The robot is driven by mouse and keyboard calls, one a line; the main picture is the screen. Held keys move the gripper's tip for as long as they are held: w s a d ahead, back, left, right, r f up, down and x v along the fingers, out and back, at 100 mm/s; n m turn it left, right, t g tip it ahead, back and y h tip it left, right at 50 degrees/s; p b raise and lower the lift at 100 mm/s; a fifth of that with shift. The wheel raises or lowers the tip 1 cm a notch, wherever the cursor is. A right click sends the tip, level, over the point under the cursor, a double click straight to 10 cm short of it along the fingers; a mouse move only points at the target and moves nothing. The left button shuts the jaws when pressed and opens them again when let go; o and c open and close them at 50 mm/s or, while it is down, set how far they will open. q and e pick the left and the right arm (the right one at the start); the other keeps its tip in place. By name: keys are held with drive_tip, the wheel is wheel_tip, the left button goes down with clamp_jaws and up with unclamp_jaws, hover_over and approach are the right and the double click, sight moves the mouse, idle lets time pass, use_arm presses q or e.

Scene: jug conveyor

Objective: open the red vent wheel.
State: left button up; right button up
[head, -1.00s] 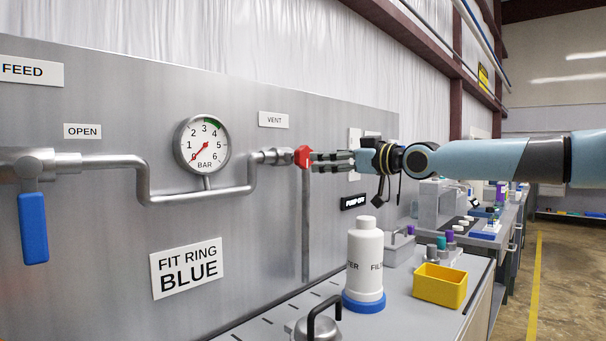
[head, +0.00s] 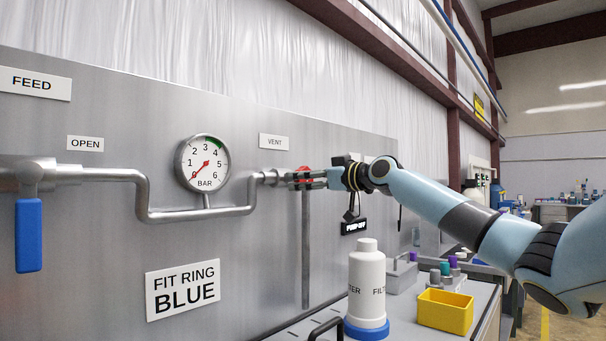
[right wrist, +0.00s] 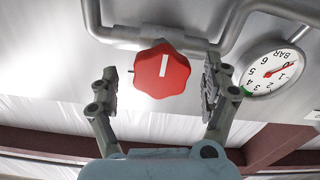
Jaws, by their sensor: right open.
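The red vent wheel (right wrist: 162,70) sits on the end of the pipe under the VENT label (head: 273,141). In the right wrist view it is a lobed red knob with a white line on its face. In the head view only a bit of its red rim (head: 305,169) shows behind my fingers. My right gripper (right wrist: 160,80) is open, with one finger on each side of the wheel and a visible gap to each. It also shows at the wheel in the head view (head: 300,180). My left gripper is not in view.
The gauge (head: 203,163) on the pipe (head: 200,213) reads near zero. A blue feed handle (head: 29,235) hangs at the left. A white filter bottle (head: 367,283) and a yellow bin (head: 445,311) stand on the bench below my right arm.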

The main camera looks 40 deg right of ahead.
drive_tip(key=shift+w+a, duration=0.1)
drive_tip(key=shift+w, duration=0.8)
drive_tip(key=shift+c, duration=0.2)
drive_tip(key=c, duration=1.1)
